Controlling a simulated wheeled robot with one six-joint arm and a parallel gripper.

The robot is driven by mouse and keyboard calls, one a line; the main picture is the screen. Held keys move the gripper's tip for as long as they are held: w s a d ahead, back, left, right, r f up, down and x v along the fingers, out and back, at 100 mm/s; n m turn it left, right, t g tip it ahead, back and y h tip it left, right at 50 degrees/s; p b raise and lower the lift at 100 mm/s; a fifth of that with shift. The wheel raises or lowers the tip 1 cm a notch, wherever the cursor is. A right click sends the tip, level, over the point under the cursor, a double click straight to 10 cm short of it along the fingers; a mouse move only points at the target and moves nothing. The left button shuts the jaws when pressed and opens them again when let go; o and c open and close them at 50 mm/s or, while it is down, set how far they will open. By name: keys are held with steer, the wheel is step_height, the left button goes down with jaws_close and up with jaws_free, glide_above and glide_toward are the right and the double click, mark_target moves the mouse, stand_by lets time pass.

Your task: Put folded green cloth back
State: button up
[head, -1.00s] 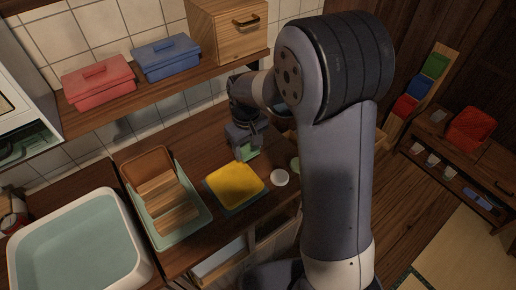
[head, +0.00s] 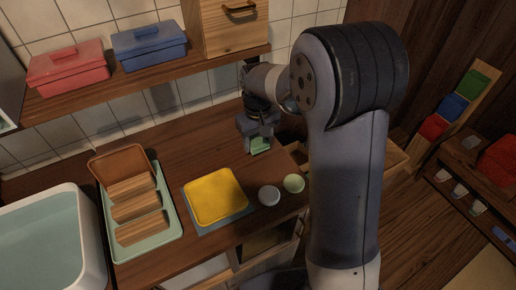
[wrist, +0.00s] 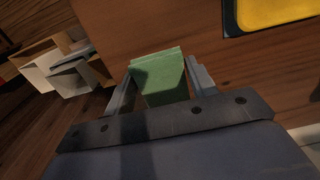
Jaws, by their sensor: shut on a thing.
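The folded green cloth (wrist: 160,75) is between the two fingers of my gripper (wrist: 158,88) in the wrist view, and the gripper is shut on it. In the head view the cloth (head: 260,145) shows as a small green patch under my gripper (head: 259,138), above the back of the wooden counter (head: 180,155). Whether the cloth touches the counter I cannot tell. My arm hides part of the counter to the right.
A green tray (head: 172,238) holds wooden blocks at left. A shelf (head: 150,85) with red and blue boxes runs above.

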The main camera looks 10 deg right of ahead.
mark_target(258, 149)
steer(key=shift+f, duration=1.9)
steer(key=shift+f, duration=0.25)
steer(key=o, duration=0.9)
steer(key=shift+r, duration=0.1)
steer(key=shift+o, duration=0.2)
step_height(258, 149, up, 12)
steer(key=shift+r, duration=0.15)
